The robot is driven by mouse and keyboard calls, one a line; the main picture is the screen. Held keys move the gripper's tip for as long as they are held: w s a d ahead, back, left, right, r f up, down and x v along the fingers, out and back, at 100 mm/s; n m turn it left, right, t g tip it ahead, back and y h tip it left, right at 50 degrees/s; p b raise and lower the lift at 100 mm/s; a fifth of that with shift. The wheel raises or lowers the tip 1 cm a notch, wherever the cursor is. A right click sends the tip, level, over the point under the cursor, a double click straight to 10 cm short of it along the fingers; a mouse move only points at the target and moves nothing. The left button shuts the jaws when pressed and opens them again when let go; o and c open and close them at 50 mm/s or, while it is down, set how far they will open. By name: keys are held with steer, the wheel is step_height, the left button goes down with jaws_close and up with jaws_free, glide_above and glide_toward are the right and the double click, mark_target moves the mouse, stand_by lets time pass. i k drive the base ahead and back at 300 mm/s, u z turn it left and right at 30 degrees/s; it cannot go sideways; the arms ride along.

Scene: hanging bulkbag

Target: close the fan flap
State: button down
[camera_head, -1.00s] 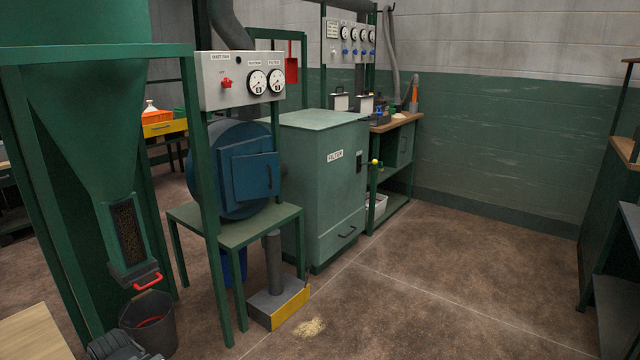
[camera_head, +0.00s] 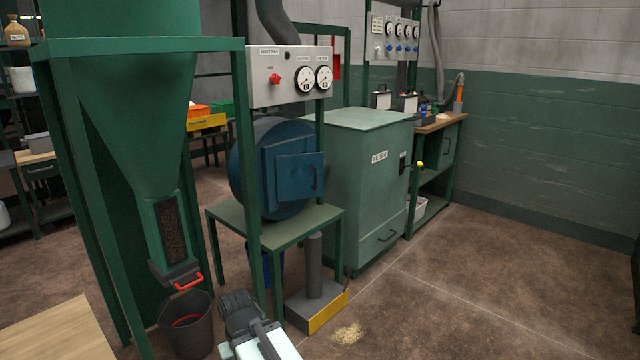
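The blue round fan housing (camera_head: 245,178) sits on a green table, left of the filter cabinet. Its fan flap (camera_head: 300,176) is a dark blue square panel with a small upright handle near its right edge. The flap reaches past the right side of the square frame behind it and seems to stand off it; how wide the gap is I cannot tell. Part of my arm shows at the bottom centre, well below and in front of the fan. My gripper's fingers are not in view.
The control panel (camera_head: 292,77) hangs above the fan on a green post that stands before the housing. A green hopper (camera_head: 130,110) and a dark bucket (camera_head: 187,325) are at left. A yellow-edged pedal box (camera_head: 317,306) and spilled grain (camera_head: 347,333) lie below. Floor at right is clear.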

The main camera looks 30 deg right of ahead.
mark_target(299, 176)
steer(key=i, duration=0.85)
steer(key=u, duration=0.05)
